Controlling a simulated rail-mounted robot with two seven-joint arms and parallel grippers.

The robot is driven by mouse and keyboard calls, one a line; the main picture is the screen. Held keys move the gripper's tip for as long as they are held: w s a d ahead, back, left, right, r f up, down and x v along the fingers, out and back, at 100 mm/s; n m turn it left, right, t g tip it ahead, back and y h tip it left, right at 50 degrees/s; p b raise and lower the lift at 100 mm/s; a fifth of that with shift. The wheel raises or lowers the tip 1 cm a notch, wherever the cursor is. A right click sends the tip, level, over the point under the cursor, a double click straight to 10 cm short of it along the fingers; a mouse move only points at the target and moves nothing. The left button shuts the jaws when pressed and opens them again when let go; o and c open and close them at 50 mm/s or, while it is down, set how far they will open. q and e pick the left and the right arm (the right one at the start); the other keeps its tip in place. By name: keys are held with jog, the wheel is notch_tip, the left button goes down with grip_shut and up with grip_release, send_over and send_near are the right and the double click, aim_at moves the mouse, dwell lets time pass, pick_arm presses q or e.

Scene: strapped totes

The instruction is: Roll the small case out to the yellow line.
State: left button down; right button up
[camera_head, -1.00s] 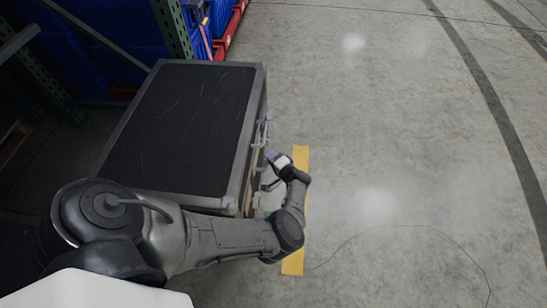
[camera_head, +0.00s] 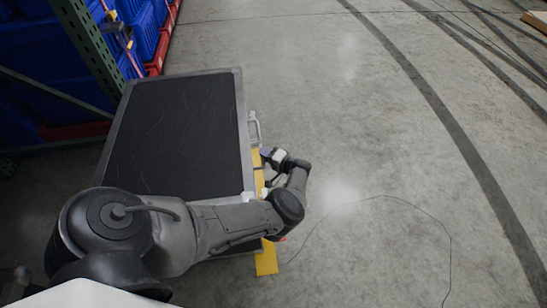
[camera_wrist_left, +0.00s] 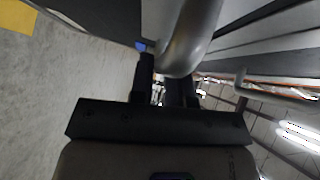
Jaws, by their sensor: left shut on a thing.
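The small case (camera_head: 180,130) has a black top with grey metal edging and stands beside the rack in the head view. My left gripper (camera_head: 264,155) is at its right side, shut on a metal handle. The wrist view shows this thick grey handle (camera_wrist_left: 190,38) at the left fingers (camera_wrist_left: 165,85). The yellow line (camera_head: 266,260) lies on the floor along the case's right side. Seen from above, the case's right edge meets or overlaps the line, and my arm and the case hide part of it. My right gripper is out of view.
A green rack post (camera_head: 92,45) and blue totes (camera_head: 35,60) stand at the upper left. Red rails (camera_head: 162,45) run along the rack's foot. The grey concrete floor (camera_head: 350,140) to the right is open, with dark tyre marks and a thin curved line.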

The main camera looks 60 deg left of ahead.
pick_arm(q)
jog(key=shift+w+d, duration=0.1)
jog(key=c, duration=1.4)
grip_release()
jog(key=shift+w, duration=0.15)
jog(key=shift+c, duration=0.2)
jog(key=o, duration=0.3)
jog(key=shift+w, duration=0.25)
jog(key=shift+o, duration=0.2)
jog(key=shift+s, duration=0.1)
jog(key=shift+s, duration=0.1)
jog(key=shift+d, duration=0.15)
